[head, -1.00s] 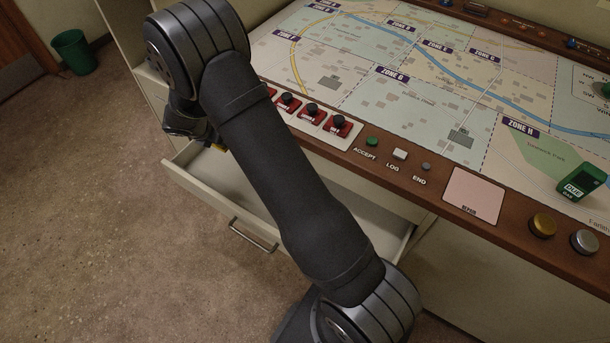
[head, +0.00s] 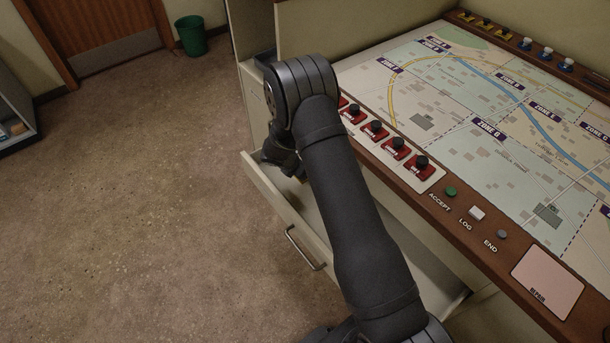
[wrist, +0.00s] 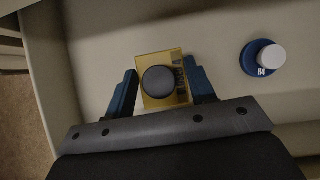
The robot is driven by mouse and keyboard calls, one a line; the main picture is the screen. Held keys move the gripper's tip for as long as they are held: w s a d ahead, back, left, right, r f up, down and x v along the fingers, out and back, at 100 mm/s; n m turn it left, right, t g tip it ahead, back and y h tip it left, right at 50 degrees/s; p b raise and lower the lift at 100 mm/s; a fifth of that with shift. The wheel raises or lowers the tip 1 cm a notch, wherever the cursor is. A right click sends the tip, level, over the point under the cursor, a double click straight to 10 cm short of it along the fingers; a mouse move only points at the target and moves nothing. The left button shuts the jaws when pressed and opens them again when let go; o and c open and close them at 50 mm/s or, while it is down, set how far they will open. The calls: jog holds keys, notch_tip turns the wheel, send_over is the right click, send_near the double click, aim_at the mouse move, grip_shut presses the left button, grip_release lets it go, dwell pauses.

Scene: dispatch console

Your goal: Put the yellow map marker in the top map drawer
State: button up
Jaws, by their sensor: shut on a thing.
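The yellow map marker (wrist: 179,91) is a yellow block with a round dark knob. In the wrist view it sits between the two blue fingers of my gripper (wrist: 160,72), which is shut on it. The open top map drawer (head: 275,207) is at the lower middle of the head view, and its pale floor (wrist: 105,35) lies under the marker in the wrist view. I cannot tell whether the marker touches that floor. In the head view my gripper (head: 284,160) is over the drawer's far left end, and my arm hides most of the marker.
A blue round piece with a white knob (wrist: 270,57) lies in the drawer, right of the marker. Red markers (head: 396,147) stand along the console's edge above the drawer. More yellow markers (head: 485,20) stand at the map's far edge. Bare floor lies left of the drawer.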

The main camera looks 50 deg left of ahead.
jog(key=shift+f, duration=1.5)
jog(key=shift+f, duration=0.4)
jog(key=shift+f, duration=0.2)
jog(key=o, duration=1)
jog(key=shift+r, duration=0.1)
jog(key=shift+r, duration=0.35)
jog(key=v, duration=1.2)
jog(key=shift+r, duration=0.2)
